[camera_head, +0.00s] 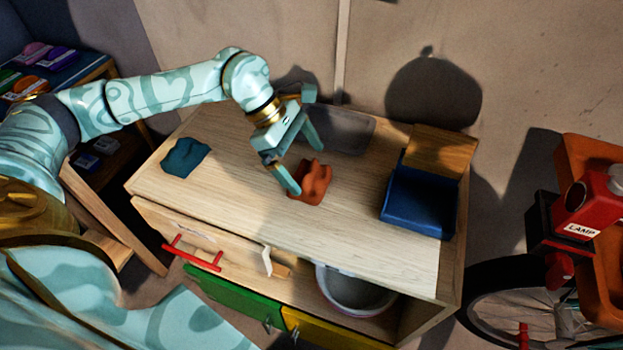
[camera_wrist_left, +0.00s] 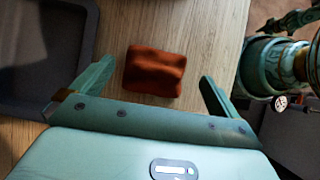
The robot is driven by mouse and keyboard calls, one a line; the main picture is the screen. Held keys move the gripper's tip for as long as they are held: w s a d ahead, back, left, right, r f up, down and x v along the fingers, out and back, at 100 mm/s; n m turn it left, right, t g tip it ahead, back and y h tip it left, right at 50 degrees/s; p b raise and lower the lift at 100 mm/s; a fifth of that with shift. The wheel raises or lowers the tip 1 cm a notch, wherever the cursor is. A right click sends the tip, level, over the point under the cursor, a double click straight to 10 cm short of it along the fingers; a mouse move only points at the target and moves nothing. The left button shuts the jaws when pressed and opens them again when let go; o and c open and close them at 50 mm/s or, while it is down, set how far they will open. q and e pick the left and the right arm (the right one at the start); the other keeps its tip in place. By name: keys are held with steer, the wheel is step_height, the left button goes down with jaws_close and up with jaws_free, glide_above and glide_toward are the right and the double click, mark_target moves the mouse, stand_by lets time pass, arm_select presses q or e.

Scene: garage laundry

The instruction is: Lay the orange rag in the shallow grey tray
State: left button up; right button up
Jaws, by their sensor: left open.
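The orange rag (camera_head: 312,182) lies crumpled on the wooden worktop, just in front of the grey tray. It also shows in the left wrist view (camera_wrist_left: 154,71), ahead of and between the fingers. The shallow grey tray (camera_head: 350,128) sits at the back of the worktop, partly hidden by my left gripper; its edge shows in the left wrist view (camera_wrist_left: 84,40). My left gripper (camera_head: 305,171) is open and empty above the worktop, with its fingertips near the rag. Whether a fingertip touches the rag I cannot tell. My right gripper is not in view.
A teal rag (camera_head: 185,157) lies at the worktop's left end. A blue box (camera_head: 418,203) with a raised wooden lid (camera_head: 440,150) stands at the right. Below are a red-handled drawer (camera_head: 192,252) and a white bucket (camera_head: 355,292). The front right of the worktop is clear.

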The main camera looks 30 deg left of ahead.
mark_target(309, 168)
arm_select(q)
steer(key=b+x, duration=0.1)
steer(key=x, duration=0.4)
steer(key=shift+w+a+b, duration=0.15)
steer(key=shift+a+b, duration=0.05)
steer(key=shift+b, duration=0.15)
steer(key=c, duration=0.8)
steer(key=shift+r, duration=0.1)
